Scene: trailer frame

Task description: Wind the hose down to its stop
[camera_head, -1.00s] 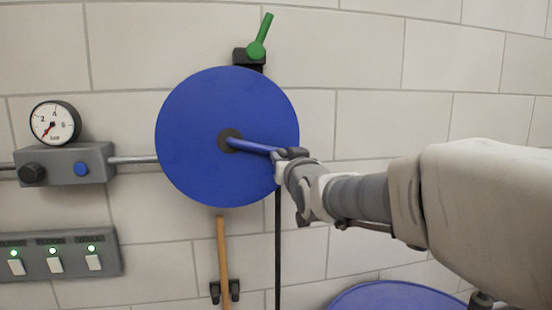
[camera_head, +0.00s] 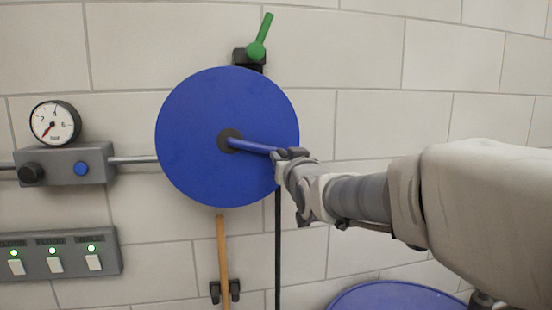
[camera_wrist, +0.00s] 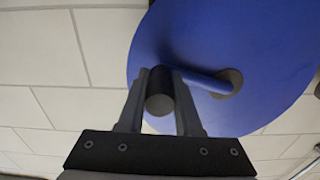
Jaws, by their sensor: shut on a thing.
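A round blue hose reel (camera_head: 205,100) is mounted on the tiled wall, and it also shows in the wrist view (camera_wrist: 265,40). A blue crank arm (camera_head: 250,146) runs from its dark hub (camera_head: 229,141) to the right and slightly down. My gripper (camera_head: 279,162) is at the outer end of the crank. In the wrist view my gripper (camera_wrist: 160,98) is shut on the dark round crank knob (camera_wrist: 159,104), one finger on each side. A black hose (camera_head: 278,250) hangs straight down from the reel's right side. Its lower end is out of view.
A green-handled valve (camera_head: 257,48) sits above the reel. A gauge (camera_head: 55,122) and grey pipe block (camera_head: 65,164) are at left, above a switch panel (camera_head: 60,256) with green lights. A wooden handle (camera_head: 223,255) hangs in a clip below. A blue round lid (camera_head: 395,296) is lower right.

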